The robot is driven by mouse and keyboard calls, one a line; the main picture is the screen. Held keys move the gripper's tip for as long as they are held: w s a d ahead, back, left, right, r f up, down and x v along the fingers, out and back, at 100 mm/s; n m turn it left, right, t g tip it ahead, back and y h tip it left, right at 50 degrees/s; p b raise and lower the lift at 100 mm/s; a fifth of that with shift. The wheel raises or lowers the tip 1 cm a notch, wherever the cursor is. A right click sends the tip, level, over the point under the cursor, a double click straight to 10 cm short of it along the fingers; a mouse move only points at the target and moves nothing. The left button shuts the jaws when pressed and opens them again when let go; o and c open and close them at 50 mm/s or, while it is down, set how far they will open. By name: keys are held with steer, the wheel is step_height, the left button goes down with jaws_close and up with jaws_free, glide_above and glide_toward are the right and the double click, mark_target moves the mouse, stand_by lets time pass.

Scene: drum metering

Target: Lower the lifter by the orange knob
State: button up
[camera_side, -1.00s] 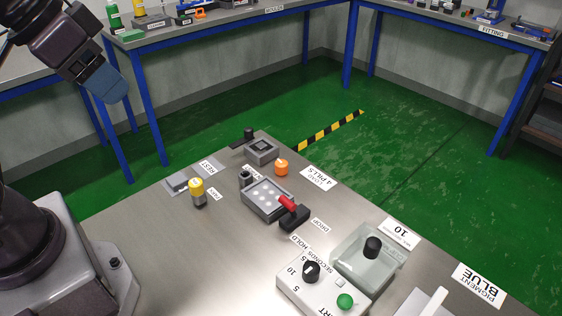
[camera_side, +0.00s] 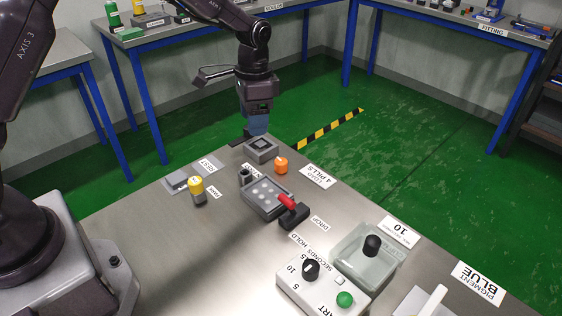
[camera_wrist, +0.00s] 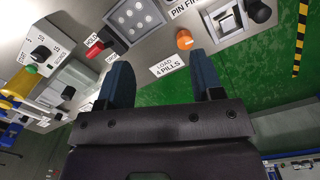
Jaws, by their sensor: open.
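The orange knob (camera_side: 281,166) stands on the steel table between the grey block and the "LOAD 4 PILLS" label. In the wrist view the orange knob (camera_wrist: 184,40) lies beyond the fingertips, a little right of midway between them. My gripper (camera_side: 257,132) hangs fingers-down by the table's far edge, beside or above the grey block (camera_side: 262,150); the exact gap is unclear. In the wrist view my gripper (camera_wrist: 162,62) has its two blue fingers wide apart with nothing between them. I cannot tell which part is the lifter.
A grey tray with several pale round spots (camera_side: 264,196) sits beside a red-handled lever (camera_side: 290,203). A yellow-topped pin (camera_side: 197,190) stands left of it. A control box with a black dial (camera_side: 311,270) and a clear container (camera_side: 365,262) stand nearer. Open green floor lies past the edge.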

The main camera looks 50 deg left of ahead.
mark_target(281, 161)
steer(key=w+f+m, duration=0.5)
steer(key=w+m, duration=0.1)
steer(key=w, duration=0.2)
steer(key=shift+t, duration=0.4)
step_height(281, 161, down, 12)
steer(key=shift+s+a+r, duration=0.1)
steer(key=shift+s, duration=0.05)
steer(key=c, duration=0.9)
